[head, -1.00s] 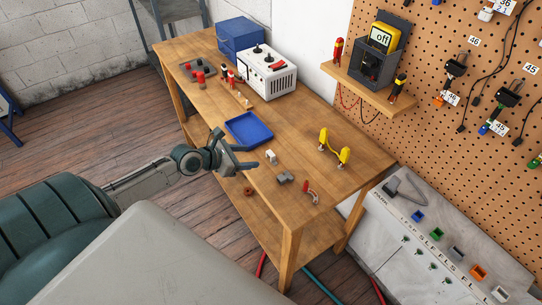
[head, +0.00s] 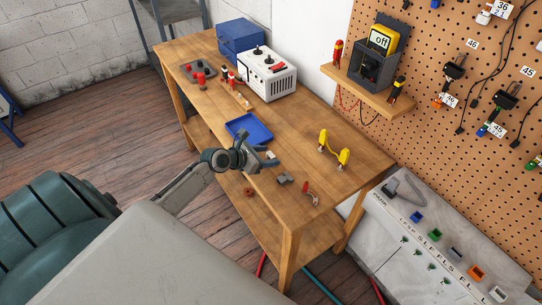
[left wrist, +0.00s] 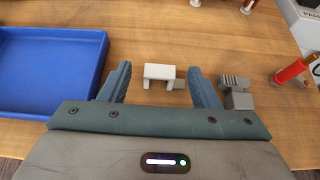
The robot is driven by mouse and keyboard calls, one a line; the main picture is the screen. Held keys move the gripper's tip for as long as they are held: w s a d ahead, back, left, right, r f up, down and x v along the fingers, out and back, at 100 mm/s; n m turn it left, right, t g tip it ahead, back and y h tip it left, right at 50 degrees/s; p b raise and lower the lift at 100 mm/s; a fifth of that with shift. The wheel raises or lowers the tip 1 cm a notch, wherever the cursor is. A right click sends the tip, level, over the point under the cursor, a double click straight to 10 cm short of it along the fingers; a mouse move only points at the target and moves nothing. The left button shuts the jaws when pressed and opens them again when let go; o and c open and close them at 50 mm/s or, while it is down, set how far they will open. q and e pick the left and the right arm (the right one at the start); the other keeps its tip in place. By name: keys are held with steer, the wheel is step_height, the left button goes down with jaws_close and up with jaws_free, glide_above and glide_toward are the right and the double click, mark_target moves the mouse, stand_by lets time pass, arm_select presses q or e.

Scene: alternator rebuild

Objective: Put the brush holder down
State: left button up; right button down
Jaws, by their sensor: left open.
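A small white bracket-like part with two legs, which looks like the brush holder (left wrist: 159,71), rests on the wooden bench in the left wrist view. In the head view the white part (head: 270,155) shows only partly, behind my left gripper (head: 265,156). In the left wrist view my left gripper (left wrist: 162,88) is open, with one finger on each side of the white part and gaps between. A small grey piece shows at the part's right side. My right gripper is not in view.
A blue tray (head: 238,122) lies just left of the gripper. A grey block (left wrist: 237,95) sits close to the right finger.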

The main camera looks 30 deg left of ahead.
arm_select(q)
steer(key=shift+x, duration=1.15)
steer(key=c, duration=1.1)
steer(key=shift+r, duration=0.1)
